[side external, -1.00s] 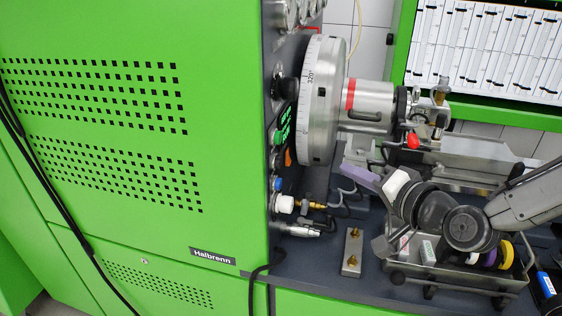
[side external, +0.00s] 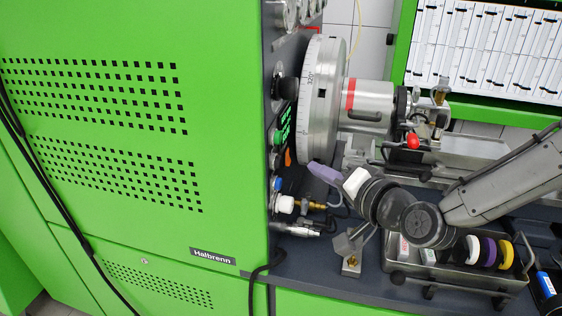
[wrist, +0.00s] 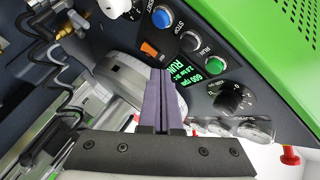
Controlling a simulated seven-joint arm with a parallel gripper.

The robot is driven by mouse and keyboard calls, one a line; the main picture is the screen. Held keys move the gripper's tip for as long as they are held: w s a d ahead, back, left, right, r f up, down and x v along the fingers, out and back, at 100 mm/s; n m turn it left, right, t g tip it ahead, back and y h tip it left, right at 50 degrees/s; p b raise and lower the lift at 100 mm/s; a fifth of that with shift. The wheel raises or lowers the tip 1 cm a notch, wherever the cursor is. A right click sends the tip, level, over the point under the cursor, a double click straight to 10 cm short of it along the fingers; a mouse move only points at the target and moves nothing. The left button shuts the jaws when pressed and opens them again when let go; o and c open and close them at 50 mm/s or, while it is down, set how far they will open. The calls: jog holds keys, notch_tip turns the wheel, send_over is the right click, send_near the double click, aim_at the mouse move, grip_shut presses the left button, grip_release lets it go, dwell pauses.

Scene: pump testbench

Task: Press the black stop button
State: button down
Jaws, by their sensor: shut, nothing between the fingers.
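The black stop button (wrist: 190,40) is a dark round cap on the panel in the wrist view, between a blue and a green button, near the STOP label. In the side view the stop button (side external: 275,158) shows edge-on on the cabinet's panel. My gripper (side external: 312,167) has purple fingers, pressed together and empty. They point at the panel from the right, close to the large metal disc's lower edge. In the wrist view my gripper (wrist: 161,73) points up towards the display, below the buttons. I see no contact with the stop button.
The blue button (wrist: 162,16), green button (wrist: 208,57), orange switch (wrist: 149,49) and lit display reading RUN (wrist: 180,71) surround the stop button. The large metal disc (side external: 320,100) stands beside the panel. A tray (side external: 455,278) is at right.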

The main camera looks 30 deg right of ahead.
jog(key=shift+w+a, duration=1.25)
dwell(1.2)
jog(key=shift+w+a, duration=0.25)
jog(key=shift+a, duration=0.05)
jog(key=shift+w+a, duration=0.35)
jog(key=shift+w, duration=0.05)
dwell(0.9)
dwell(0.4)
jog(key=shift+s+d, duration=0.65)
jog(key=shift+s, duration=0.05)
jog(key=shift+s+d, duration=1.75)
jog(key=shift+d, duration=0.05)
